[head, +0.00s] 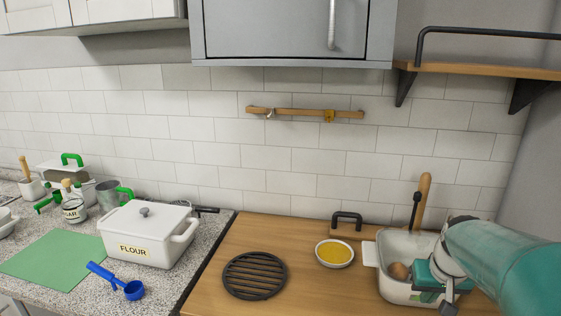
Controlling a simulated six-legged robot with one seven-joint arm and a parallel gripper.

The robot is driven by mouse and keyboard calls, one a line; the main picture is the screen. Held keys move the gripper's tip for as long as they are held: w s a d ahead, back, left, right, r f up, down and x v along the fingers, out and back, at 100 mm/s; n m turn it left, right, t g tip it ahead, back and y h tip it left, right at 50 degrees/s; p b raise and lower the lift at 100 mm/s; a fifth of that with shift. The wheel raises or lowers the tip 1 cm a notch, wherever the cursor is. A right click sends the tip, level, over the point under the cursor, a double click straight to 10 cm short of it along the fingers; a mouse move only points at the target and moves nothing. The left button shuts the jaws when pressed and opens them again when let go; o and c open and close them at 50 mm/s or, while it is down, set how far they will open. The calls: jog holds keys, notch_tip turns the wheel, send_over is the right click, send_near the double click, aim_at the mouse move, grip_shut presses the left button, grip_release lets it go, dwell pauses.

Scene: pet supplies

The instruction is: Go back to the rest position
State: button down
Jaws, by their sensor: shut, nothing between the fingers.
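My teal arm enters from the right edge in the head view, and my gripper (448,307) hangs at its end over the right part of the counter. The gripper is shut and holds nothing. It is in front of a white square tub (395,290) and hides part of it. A brown rounded thing (399,271) lies in the tub. I cannot tell from this view whether the gripper touches the tub.
A bowl of yellow food (334,253) and a black round trivet (254,276) sit on the wooden counter. Left are a white FLOUR box (147,238), a blue scoop (118,281) and a green mat (48,262). A shelf (490,70) overhangs at upper right.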

jog(key=s+a+r+n+t, duration=0.1)
jog(key=s+a+r, duration=0.1)
jog(key=s+a, duration=0.4)
jog(key=s+a+r+n+t+y, duration=0.1)
jog(key=s+a, duration=0.5)
jog(key=a, duration=0.8)
jog(key=shift+s+a+r+n, duration=0.25)
jog(key=shift+r+n, duration=0.25)
jog(key=shift+r, duration=0.2)
